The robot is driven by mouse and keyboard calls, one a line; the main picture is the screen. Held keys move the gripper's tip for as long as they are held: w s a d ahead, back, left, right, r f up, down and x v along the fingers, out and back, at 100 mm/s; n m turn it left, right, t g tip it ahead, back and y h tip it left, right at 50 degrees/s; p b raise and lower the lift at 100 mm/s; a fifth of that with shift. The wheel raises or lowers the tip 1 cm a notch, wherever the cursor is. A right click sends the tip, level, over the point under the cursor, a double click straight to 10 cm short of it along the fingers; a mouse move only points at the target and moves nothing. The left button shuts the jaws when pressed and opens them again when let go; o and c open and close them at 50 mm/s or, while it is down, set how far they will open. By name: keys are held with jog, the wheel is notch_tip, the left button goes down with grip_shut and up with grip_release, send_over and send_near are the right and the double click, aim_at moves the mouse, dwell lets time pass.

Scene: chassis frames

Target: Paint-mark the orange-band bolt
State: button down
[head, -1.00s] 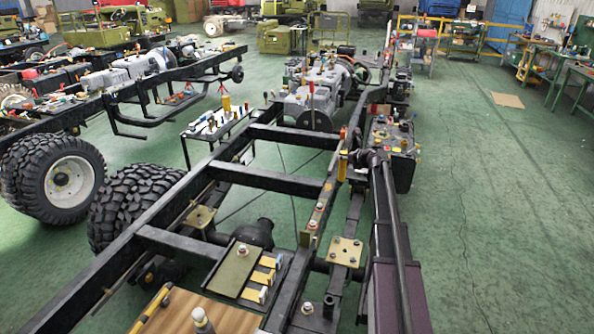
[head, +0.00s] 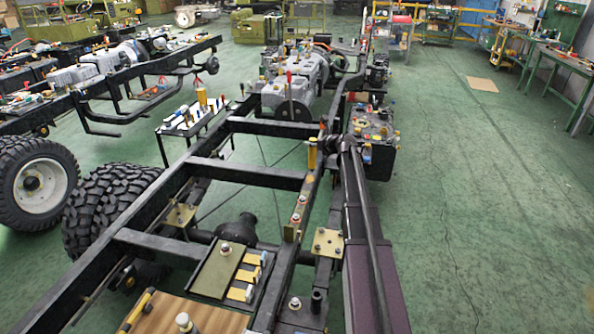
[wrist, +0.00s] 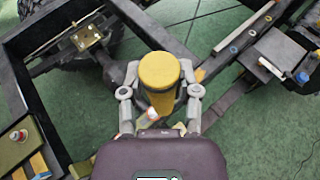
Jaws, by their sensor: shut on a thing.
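My gripper (wrist: 158,98) is shut on a yellow-capped cylinder (wrist: 160,72), which looks like the paint marker and stands roughly upright between the fingers. In the head view the yellow cylinder (head: 312,152) shows beside the end of my arm, over the right frame rail. Several small bolts with coloured bands sit along that rail (head: 298,218). In the wrist view, bolts with blue bands (wrist: 302,77) are at the right, and a bolt with a reddish band (wrist: 17,135) is on an olive plate at the left. I cannot tell for certain which bolt has the orange band.
Black chassis cross-members (head: 245,172) span between the rails. An olive tray (head: 217,270) with yellow-and-white blocks and a wooden board (head: 200,312) lie near the front. A small side table (head: 190,122) with parts stands at left.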

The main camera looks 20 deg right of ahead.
jog(key=s+a+f+b, duration=0.4)
jog(key=s+a, duration=0.5)
jog(key=a, duration=0.1)
jog(key=shift+a+f+n+y, duration=0.2)
jog(key=shift+a+n+y, duration=0.05)
jog(key=shift+n+y, duration=0.15)
jog(key=shift+f+b, duration=0.1)
jog(key=shift+b, duration=0.2)
notch_tip(320, 180, down, 8)
jog(key=b, duration=0.7)
jog(key=shift+r+b, duration=0.2)
jog(key=shift+b, duration=0.1)
jog(key=shift+w+f+b, duration=0.15)
jog(key=shift+f+b, duration=0.45)
dwell(3.1)
jog(key=shift+r, duration=0.15)
jog(key=shift+r+p, duration=0.7)
jog(key=shift+p, duration=0.2)
jog(key=shift+r, duration=0.15)
